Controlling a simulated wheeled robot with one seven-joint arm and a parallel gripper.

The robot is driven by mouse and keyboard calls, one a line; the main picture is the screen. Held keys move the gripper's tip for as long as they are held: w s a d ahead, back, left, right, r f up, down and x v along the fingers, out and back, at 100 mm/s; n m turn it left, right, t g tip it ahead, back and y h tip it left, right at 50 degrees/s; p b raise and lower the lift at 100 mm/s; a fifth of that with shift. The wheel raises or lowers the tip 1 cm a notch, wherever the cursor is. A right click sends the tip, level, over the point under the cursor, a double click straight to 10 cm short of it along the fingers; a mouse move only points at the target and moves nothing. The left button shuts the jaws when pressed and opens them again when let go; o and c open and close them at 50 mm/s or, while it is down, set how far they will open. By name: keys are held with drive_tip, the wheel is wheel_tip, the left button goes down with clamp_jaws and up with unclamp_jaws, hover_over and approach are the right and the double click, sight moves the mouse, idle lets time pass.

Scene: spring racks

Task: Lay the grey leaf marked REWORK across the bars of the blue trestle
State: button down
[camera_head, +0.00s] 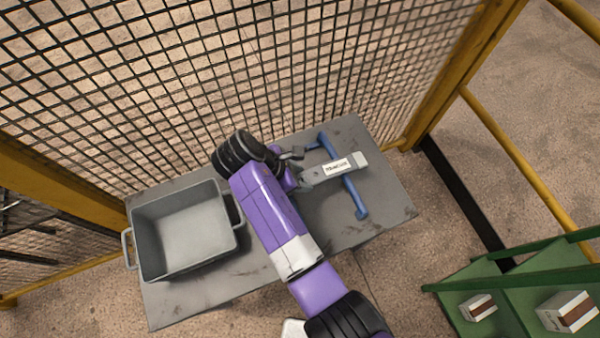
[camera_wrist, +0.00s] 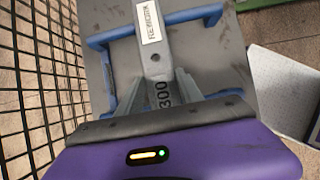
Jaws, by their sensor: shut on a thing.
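A grey leaf (camera_head: 357,160) with a white label extends over the blue trestle (camera_head: 353,196) on the table. My gripper (camera_wrist: 165,82), also in the head view (camera_head: 300,172), is shut on the leaf's near end. The trestle's far bar (camera_wrist: 195,14) and near bar (camera_wrist: 127,105) show on both sides of the leaf. Whether the leaf touches the bars is unclear.
A grey open bin (camera_head: 184,270) stands at the left of the grey table (camera_head: 385,222). A black mesh fence (camera_head: 300,60) rises close behind the table. A green rack (camera_head: 480,275) with small boxes stands at the lower right.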

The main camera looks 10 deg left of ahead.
drive_tip(key=shift+f+b, duration=0.55)
drive_tip(key=shift+f, duration=0.65)
idle(0.6)
drive_tip(key=c, duration=0.7)
unclamp_jaws()
drive_tip(key=shift+f, duration=0.1)
drive_tip(key=v, duration=0.8)
drive_tip(key=shift+b, duration=0.3)
